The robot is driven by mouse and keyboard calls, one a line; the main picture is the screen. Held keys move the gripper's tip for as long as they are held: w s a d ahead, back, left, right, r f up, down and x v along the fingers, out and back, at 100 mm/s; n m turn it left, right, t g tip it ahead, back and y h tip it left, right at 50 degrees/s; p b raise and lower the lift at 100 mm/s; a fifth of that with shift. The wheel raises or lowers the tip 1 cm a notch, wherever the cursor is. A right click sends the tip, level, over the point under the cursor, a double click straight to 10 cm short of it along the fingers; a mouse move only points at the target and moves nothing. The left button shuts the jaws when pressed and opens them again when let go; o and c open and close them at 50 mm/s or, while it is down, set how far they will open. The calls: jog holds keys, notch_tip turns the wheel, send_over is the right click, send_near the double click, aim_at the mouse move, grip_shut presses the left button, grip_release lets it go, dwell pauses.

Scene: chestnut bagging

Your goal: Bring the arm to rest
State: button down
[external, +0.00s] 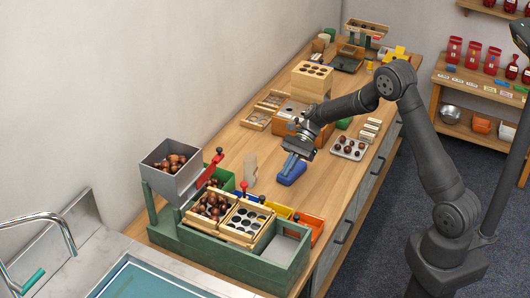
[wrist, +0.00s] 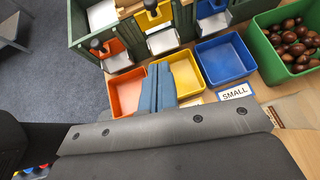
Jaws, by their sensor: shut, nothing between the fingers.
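My gripper (external: 290,178) hangs over the middle of the wooden workbench (external: 240,142) in the external view, with its blue fingers pointing down. In the wrist view the two blue fingers of my gripper (wrist: 158,82) lie side by side, shut and empty. They appear in front of the gap between the orange tray (wrist: 126,92) and the yellow tray (wrist: 182,74). My arm (external: 420,140) reaches in from the right in a bent pose, clear of the bench top along its upper links.
A green sorting stand (external: 232,262) with a grey hopper (external: 172,178) of chestnuts stands at the near end. A blue tray (wrist: 224,58) and a green bin (wrist: 278,68) of chestnuts show in the wrist view. Dark floor lies right.

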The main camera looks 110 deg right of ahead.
jog(key=x, duration=0.8)
jog(key=shift+s+d+f, duration=0.35)
jog(key=shift+s+d, duration=0.2)
jog(key=shift+s, duration=0.15)
jog(key=shift+s+d+f, duration=0.35)
jog(key=shift+s+d, duration=0.15)
jog(key=shift+s, duration=0.2)
